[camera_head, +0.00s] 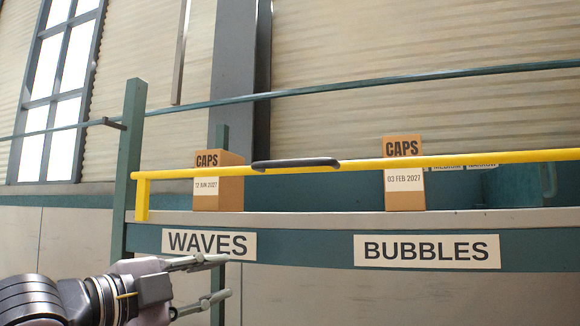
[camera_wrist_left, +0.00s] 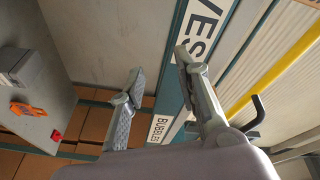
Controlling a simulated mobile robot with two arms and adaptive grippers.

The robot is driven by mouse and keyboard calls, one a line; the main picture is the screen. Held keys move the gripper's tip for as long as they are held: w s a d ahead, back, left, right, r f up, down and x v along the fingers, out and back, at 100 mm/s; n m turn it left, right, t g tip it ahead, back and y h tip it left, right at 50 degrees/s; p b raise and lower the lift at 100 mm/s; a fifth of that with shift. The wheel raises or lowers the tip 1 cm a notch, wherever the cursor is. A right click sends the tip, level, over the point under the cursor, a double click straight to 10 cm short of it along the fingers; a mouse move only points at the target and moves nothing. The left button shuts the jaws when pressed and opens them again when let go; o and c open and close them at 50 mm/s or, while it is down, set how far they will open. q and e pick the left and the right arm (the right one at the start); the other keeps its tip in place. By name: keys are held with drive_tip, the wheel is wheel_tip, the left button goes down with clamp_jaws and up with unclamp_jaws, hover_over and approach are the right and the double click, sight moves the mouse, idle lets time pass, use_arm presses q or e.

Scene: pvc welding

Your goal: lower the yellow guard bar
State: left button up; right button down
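The yellow guard bar (camera_head: 460,159) runs level across the front of a shelf in the head view, in front of two boxes. A black handle (camera_head: 296,163) sits on its top. In the left wrist view the bar (camera_wrist_left: 275,70) is at the right, with the handle (camera_wrist_left: 255,115) beside it. My left gripper (camera_head: 222,277) is open and empty, below and left of the handle, under the WAVES sign. In the left wrist view its fingers (camera_wrist_left: 158,72) are spread with nothing between them. My right gripper is not in view.
Two CAPS boxes (camera_head: 218,185) (camera_head: 404,180) stand on the shelf (camera_head: 320,219). WAVES (camera_head: 209,244) and BUBBLES (camera_head: 427,251) signs are on its front edge. A green post (camera_head: 128,160) stands left. A grey box with an orange switch (camera_wrist_left: 35,95) shows in the left wrist view.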

sight(287, 165)
use_arm(q)
drive_tip(key=s+r+m+h, duration=0.3)
drive_tip(key=s+r+m, duration=0.4)
drive_tip(key=s+r, duration=0.75)
drive_tip(key=p+x, duration=0.2)
drive_tip(key=x, duration=0.3)
drive_tip(key=p+x, duration=0.1)
drive_tip(key=x, duration=0.5)
drive_tip(key=f+p+x, duration=0.1)
drive_tip(key=p+x, duration=0.1)
drive_tip(key=x, duration=0.4)
drive_tip(key=shift+s+d+p, duration=0.15)
drive_tip(key=shift+d+p, duration=0.15)
drive_tip(key=shift+d, duration=0.05)
clamp_jaws()
